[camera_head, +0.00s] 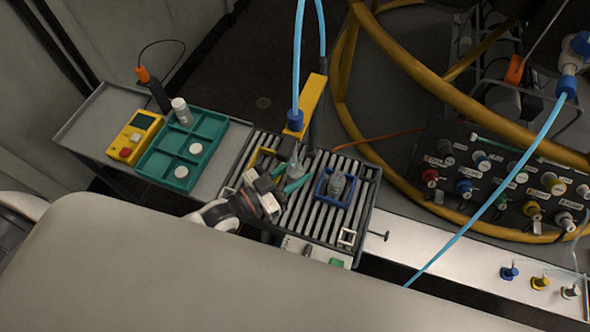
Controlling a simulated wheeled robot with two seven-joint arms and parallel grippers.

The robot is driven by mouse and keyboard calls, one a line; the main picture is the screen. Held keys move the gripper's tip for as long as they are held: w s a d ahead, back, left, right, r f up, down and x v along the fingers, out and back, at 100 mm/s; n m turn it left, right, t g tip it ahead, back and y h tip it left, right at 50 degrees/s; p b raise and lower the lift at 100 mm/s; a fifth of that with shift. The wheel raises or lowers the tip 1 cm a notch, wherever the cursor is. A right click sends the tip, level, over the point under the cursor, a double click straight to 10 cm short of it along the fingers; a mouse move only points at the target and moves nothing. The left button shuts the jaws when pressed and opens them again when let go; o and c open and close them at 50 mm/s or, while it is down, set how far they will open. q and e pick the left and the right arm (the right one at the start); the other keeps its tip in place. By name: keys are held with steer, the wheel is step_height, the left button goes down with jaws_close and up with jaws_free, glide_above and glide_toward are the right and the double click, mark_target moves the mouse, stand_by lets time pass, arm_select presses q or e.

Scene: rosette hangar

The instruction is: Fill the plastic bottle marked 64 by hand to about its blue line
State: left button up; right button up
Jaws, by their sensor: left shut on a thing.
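My left gripper (287,178) reaches over the slatted rack (309,211), its teal fingers shut on a small clear bottle (294,166). The bottle stands below the blue nozzle (295,120) on the yellow arm, where a light blue hose comes down. I cannot read any mark, blue line or liquid level on it at this size. A second, greyish bottle (337,186) sits in a blue square holder (327,199) to the right on the rack. My right gripper is not in view.
At left, a grey side shelf (84,123) carries a yellow device (134,138), a teal tray (159,156) with several white round pieces, and a white capped bottle (181,111). A dark connector panel (493,180) and yellow pipes (404,62) stand at right. Hoses hang nearby.

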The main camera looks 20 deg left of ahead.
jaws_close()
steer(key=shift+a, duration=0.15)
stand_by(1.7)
